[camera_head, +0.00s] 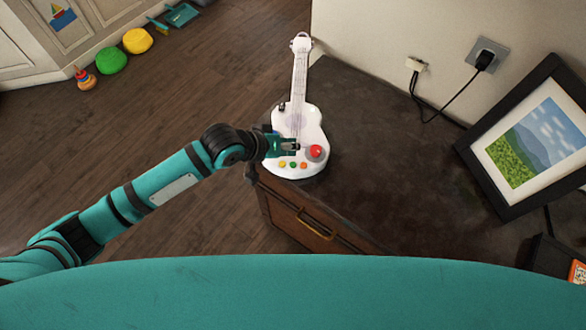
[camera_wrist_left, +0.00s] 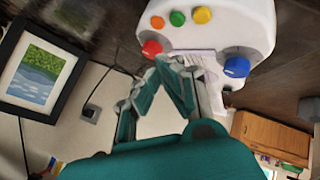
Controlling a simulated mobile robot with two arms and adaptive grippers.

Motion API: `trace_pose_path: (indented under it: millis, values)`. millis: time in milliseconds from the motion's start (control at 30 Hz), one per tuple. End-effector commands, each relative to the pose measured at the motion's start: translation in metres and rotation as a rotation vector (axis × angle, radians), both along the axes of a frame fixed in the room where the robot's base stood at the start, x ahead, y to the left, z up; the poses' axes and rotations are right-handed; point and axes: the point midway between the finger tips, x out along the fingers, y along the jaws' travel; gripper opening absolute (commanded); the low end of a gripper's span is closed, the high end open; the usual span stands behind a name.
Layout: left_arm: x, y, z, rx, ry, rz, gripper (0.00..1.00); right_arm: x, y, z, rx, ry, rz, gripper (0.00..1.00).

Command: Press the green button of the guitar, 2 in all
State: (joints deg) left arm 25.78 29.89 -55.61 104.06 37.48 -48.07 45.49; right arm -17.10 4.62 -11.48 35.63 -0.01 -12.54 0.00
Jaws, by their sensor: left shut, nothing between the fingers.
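The white toy guitar (camera_head: 313,125) lies on the dark cabinet top with its neck pointing to the back. Its green button (camera_head: 292,165) sits in a row between a yellow and an orange one. In the left wrist view the green button (camera_wrist_left: 177,18) is uncovered at the top. A red knob (camera_head: 316,151) is beside the row, and a blue knob (camera_wrist_left: 237,66) shows in the wrist view. My left gripper (camera_head: 297,147) is shut and empty over the guitar body, a little neck-side of the green button and apart from it. My right gripper is not in view.
The cabinet top (camera_head: 385,185) is clear right of the guitar. A framed picture (camera_head: 530,140) stands at the right. A plug and cable (camera_head: 484,60) are on the wall. Toys, including a green one (camera_head: 111,61), lie on the floor at the back left.

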Motion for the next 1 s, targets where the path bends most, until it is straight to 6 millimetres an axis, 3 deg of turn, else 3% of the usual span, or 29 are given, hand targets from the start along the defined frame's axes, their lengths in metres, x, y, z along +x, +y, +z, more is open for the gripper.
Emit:
trace_pose_path:
  millis: [33, 233, 1000]
  values:
    - [0.0, 0.0, -0.012, 0.001, 0.001, 0.0, 0.0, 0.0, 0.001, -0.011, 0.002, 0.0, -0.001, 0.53]
    - [0.0, 0.0, -0.028, 0.001, 0.002, 0.0, 0.0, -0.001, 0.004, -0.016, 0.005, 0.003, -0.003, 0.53]
    - [0.0, 0.0, -0.03, 0.0, 0.001, 0.0, 0.0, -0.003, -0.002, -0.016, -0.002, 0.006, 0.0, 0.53]
